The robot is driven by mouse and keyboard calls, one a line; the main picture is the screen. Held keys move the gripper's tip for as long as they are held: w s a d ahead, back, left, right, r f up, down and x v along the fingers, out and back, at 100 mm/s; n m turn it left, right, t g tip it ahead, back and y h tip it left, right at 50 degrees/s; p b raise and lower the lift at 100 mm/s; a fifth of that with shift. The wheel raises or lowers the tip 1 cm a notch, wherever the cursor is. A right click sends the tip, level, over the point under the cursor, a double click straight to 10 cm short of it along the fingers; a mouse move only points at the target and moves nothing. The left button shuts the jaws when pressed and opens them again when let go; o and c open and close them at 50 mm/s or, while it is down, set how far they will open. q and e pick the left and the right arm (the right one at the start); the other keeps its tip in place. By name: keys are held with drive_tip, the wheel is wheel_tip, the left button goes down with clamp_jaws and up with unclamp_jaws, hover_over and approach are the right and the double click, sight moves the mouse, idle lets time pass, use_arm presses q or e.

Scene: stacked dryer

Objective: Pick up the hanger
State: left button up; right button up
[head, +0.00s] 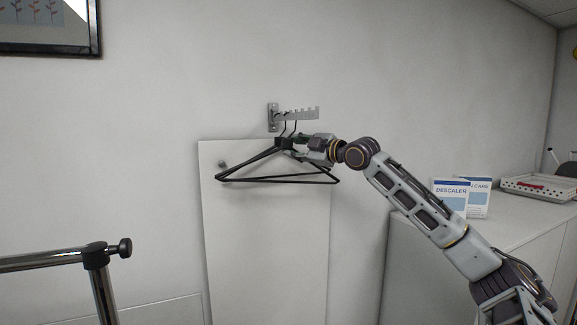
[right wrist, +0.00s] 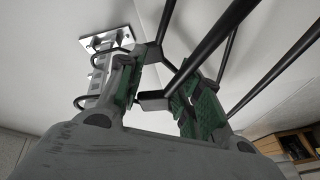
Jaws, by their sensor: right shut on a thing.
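Black hangers (head: 250,163) hang by their hooks from a notched metal wall rack (head: 298,115); at least two overlap in the head view. My right gripper (head: 293,146) comes in from the right at the hangers' neck, just below the hooks. In the right wrist view, my right gripper (right wrist: 160,95) has its green-padded fingers on either side of a black hanger (right wrist: 210,45) near its neck, shut on it. The rack (right wrist: 100,75) shows behind the left finger, with hooks still on it. My left gripper is not in view.
A white panel (head: 265,250) stands against the wall behind the hangers. A metal rail with a knob (head: 98,250) is at lower left. On the right, a white counter (head: 430,229) holds descaler boxes (head: 449,196) and a white tray (head: 540,187).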

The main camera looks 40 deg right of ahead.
drive_tip(key=shift+r, duration=0.15)
